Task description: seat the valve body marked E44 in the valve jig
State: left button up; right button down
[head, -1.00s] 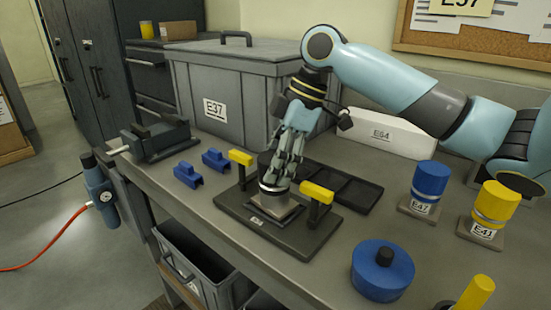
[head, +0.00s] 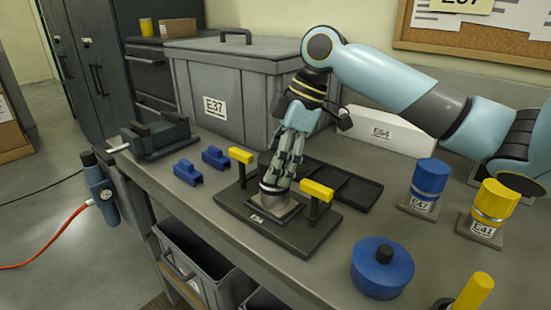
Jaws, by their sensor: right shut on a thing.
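The valve jig (head: 240,213) is a dark plate on the bench with two posts topped by yellow bars, left (head: 241,155) and right (head: 316,191). My right gripper (head: 281,172) points down between the posts, shut on a valve body (head: 274,187) with a silver band. Its light grey square base (head: 287,210) is at the middle of the jig. I cannot tell whether it is fully down. A small label (head: 257,219) at the front is too small to read surely; the fingers hide much of the body. My left gripper is not in view.
Right of the jig stand a blue valve body E47 (head: 429,185) and a yellow one E41 (head: 489,213). A blue round part (head: 382,272) is nearer. Two blue blocks (head: 188,173) lie left. A black tray (head: 350,190), white box E64 (head: 388,132) and grey bin E37 (head: 235,90) stand behind.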

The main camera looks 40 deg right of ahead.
jog(key=shift+c, duration=1.5)
grip_release()
jog(key=shift+d+r, duration=0.1)
jog(key=shift+r, duration=0.05)
jog(key=v, duration=1.1)
jog(key=shift+r, duration=0.3)
jog(key=shift+s+f, duration=0.1)
jog(key=shift+s, duration=0.05)
